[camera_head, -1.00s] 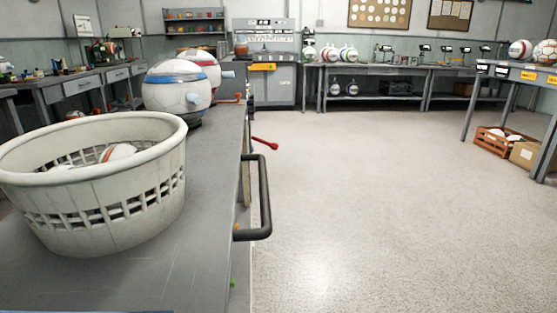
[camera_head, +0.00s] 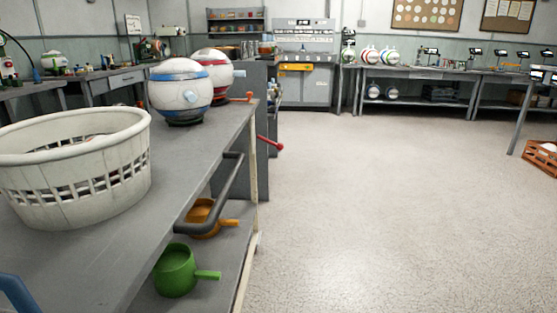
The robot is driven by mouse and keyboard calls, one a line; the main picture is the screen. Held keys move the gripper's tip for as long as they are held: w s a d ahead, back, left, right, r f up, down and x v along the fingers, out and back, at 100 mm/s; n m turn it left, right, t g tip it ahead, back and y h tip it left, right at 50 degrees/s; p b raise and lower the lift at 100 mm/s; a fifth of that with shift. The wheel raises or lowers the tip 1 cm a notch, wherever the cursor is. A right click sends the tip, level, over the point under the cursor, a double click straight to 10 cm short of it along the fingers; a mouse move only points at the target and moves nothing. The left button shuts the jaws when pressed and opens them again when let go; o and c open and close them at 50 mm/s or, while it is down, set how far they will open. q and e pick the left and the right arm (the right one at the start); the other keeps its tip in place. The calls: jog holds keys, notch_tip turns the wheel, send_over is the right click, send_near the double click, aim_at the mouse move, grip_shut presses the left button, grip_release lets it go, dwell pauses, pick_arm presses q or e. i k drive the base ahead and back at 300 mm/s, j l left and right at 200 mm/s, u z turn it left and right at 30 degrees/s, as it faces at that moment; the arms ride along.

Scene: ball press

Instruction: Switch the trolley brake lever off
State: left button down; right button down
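The grey trolley (camera_head: 172,163) stands at the left, with a dark bar handle (camera_head: 228,190) along its right side. A red-knobbed lever (camera_head: 270,143) sticks out to the right past the trolley's far end, tilted slightly down. A smaller orange-red lever (camera_head: 241,97) lies at the far right corner of the top. I cannot tell for certain which of them is the brake lever, nor its setting. Neither of my grippers is in view.
A white basket (camera_head: 75,190) and two striped balls on stands, blue (camera_head: 180,88) and red (camera_head: 215,70), are on the trolley. Green (camera_head: 175,272) and orange (camera_head: 203,217) pots sit on its lower shelf.

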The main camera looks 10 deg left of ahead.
aim_at(280, 146)
jog(key=i+l+u, duration=0.1)
jog(key=l, duration=0.35)
jog(key=i+l+u, duration=0.15)
jog(key=l, duration=0.3)
jog(key=i+l+u, duration=0.2)
jog(key=l, duration=0.35)
jog(key=i+l+u, duration=0.25)
jog(key=i+l, duration=0.45)
jog(key=i+l+u, duration=0.2)
jog(key=i+l, duration=0.4)
jog(key=l, duration=0.15)
